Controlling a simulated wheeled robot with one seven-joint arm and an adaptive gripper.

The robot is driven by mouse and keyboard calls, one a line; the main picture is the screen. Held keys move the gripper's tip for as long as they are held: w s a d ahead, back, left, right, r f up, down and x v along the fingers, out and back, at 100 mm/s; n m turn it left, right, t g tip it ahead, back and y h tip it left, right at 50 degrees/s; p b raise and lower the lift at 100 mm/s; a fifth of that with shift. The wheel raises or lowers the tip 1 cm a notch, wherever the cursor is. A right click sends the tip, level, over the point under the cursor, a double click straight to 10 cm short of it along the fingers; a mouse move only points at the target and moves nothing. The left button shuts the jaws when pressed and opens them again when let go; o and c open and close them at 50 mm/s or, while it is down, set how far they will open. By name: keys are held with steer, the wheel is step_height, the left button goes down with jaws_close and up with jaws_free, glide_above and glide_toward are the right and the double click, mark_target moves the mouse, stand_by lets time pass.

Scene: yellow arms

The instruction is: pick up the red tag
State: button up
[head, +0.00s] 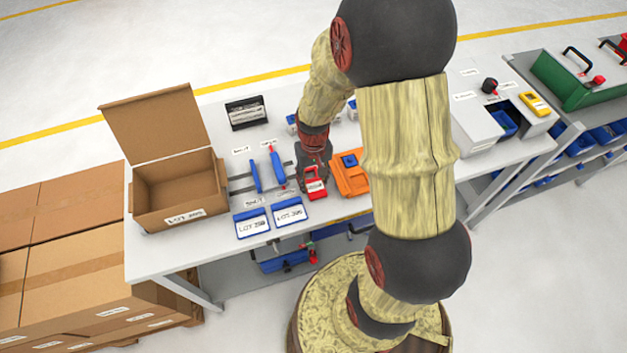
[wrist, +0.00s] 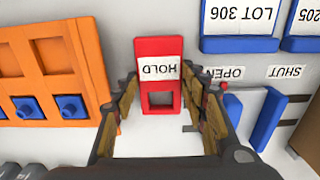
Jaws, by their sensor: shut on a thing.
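The red tag (head: 316,185) has a white label and is at my gripper (head: 314,168) over the table. In the wrist view the red tag (wrist: 159,48) shows its HOLD label upside down and a square opening near its lower end. My gripper's fingers (wrist: 161,88) stand on either side of the tag's lower part, shut on it. I cannot tell whether the tag still touches the table.
An orange holder (head: 350,178) with blue parts lies right of the tag. Blue-framed LOT cards (head: 270,218) and two blue handles (head: 277,170) are to its left. An open cardboard box (head: 180,190) stands at the table's left end. My arm hides the table's middle.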

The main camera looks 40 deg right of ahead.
mark_target(313, 182)
step_height(313, 182, up, 3)
steer(key=shift+r+p, duration=0.1)
steer(key=shift+p, duration=0.45)
steer(key=s+d+r+p, duration=0.3)
steer(key=s+d+r, duration=0.6)
steer(key=s, duration=0.1)
steer(key=shift+d+r, duration=0.35)
steer(key=shift+d, duration=0.05)
